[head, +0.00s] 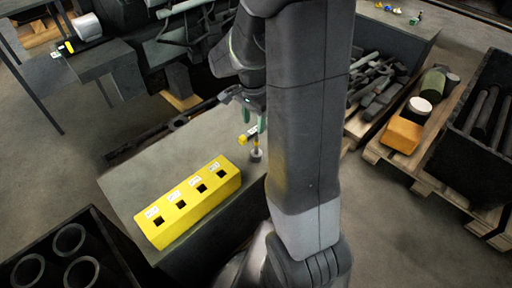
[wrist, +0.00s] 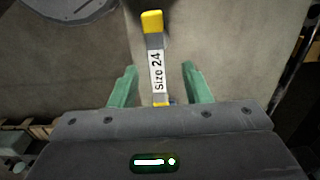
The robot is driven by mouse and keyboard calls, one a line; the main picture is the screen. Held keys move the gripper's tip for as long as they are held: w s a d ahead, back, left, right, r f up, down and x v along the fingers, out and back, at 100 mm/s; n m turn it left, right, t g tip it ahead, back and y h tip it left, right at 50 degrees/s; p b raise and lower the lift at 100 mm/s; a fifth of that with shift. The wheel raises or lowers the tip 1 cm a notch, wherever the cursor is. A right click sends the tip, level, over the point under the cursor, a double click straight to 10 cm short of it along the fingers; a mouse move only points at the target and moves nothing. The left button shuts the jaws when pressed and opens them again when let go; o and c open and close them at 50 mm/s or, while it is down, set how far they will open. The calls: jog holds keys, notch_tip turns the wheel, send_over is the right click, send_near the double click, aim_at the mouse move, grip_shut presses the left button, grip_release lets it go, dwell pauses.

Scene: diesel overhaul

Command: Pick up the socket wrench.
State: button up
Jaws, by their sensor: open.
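The socket wrench (head: 243,140) is at the far right end of the grey bench top, partly hidden by my arm in the head view. In the wrist view its handle (wrist: 156,70) has a white "Size 24" label and yellow ends. My gripper (wrist: 159,68) is open, with its green fingers on either side of the handle's line and visible gaps on both sides. In the head view my gripper (head: 248,108) is over the bench near the wrench. How far the fingers are above the handle is hard to tell.
A yellow block (head: 203,187) with several labelled square holes sits on the grey bench (head: 130,180). A dark crate of rings (head: 110,238) stands at front left. A pallet (head: 425,178) with an orange block (head: 401,136) is at right. Open floor lies between bench and pallet.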

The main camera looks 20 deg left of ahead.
jog(key=shift+f, duration=0.75)
jog(key=b, duration=0.2)
send_over(256, 152)
jog(key=shift+w+f, duration=0.2)
jog(key=shift+f, duration=1.25)
jog(key=shift+w+f, duration=0.15)
jog(key=shift+f, duration=1.3)
jog(key=shift+p, duration=0.3)
jog(key=shift+c, duration=0.4)
jog(key=shift+a, duration=0.1)
grip_shut()
